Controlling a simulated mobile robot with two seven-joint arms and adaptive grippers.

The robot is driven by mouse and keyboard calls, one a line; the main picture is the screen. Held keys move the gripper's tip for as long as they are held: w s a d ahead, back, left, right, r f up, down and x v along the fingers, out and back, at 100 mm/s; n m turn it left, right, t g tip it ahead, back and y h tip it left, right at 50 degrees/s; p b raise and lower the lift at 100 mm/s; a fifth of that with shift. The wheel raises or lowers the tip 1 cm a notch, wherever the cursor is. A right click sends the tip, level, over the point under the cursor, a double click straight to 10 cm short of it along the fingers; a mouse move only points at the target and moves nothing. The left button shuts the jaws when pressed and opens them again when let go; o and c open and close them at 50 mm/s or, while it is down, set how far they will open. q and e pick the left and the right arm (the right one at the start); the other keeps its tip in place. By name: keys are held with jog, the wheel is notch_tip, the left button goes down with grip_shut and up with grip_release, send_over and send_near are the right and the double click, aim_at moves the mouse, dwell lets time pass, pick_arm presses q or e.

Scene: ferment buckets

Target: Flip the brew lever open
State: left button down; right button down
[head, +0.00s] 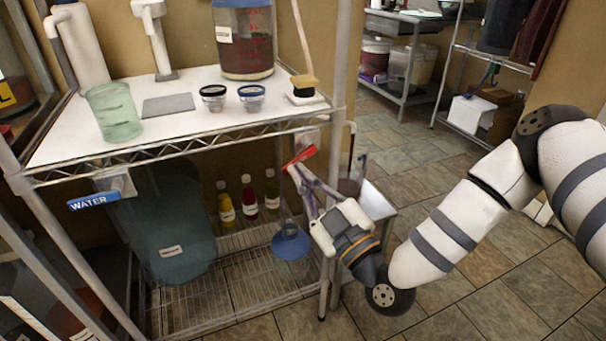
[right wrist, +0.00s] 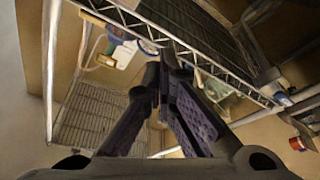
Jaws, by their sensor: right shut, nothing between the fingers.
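The red lever (head: 301,157) with pale lettering is at the right front of the shelf, just under its edge; its lettering is too small to read, and I take it as the brew lever. My right gripper (head: 293,172) is shut and empty, with its fingertips right at the lever's lower left side. I cannot tell whether they touch it. The shut fingers also show in the right wrist view (right wrist: 166,58), where I cannot make out the lever clearly. My left gripper is in neither view.
A blue WATER lever (head: 94,202) sits at the left front of the wire shelf (head: 190,149). Below are a large blue container (head: 172,225), several bottles and a blue funnel-like piece (head: 291,243). A shelf post (head: 339,70) stands right of the lever.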

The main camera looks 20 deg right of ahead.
notch_tip(320, 180, up, 2)
send_over(293, 163)
jog(key=s+a, duration=0.2)
jog(key=a, duration=0.1)
jog(key=shift+s, duration=0.2)
jog(key=d+f, duration=0.1)
jog(key=d+f+b, duration=0.1)
jog(key=f, duration=0.1)
jog(key=shift+d+f, duration=0.1)
jog(key=shift+f, duration=0.05)
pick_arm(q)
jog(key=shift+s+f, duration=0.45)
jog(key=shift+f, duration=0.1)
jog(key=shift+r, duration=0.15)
pick_arm(e)
jog(key=shift+w+n, duration=0.1)
jog(key=shift+n, duration=0.3)
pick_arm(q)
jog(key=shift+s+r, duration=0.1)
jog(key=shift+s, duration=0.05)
pick_arm(e)
jog(key=shift+f+n, duration=0.2)
jog(key=shift+n, duration=0.2)
